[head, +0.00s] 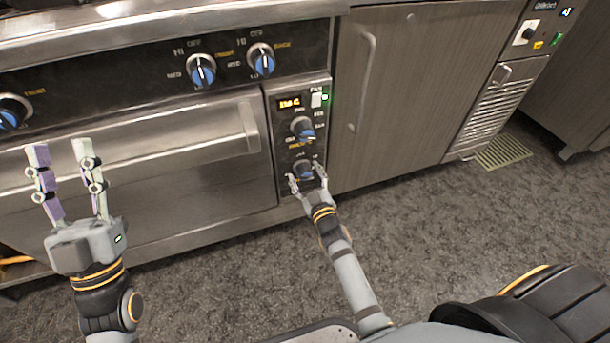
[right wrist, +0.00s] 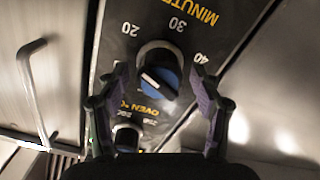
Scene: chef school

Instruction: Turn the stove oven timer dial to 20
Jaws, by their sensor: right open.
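The oven timer dial (head: 304,170) is the lower of two knobs on the narrow black panel. In the right wrist view the dial (right wrist: 160,74) has a blue face with a white line, beside the upside-down figures 20, 30 and 40 and the yellow lettering MINUTE. I cannot tell for sure which figure the line marks. My right gripper (head: 307,177) is open, its fingers on either side of the dial; in the wrist view the fingertips (right wrist: 159,71) show gaps to it. My left gripper (head: 60,150) is open and empty in front of the oven door.
The oven temperature knob (head: 302,128) sits just above the timer, under a lit display (head: 289,103) and a switch (head: 316,100). The oven door handle (head: 249,128) is to the left. Burner knobs (head: 201,70) line the upper panel.

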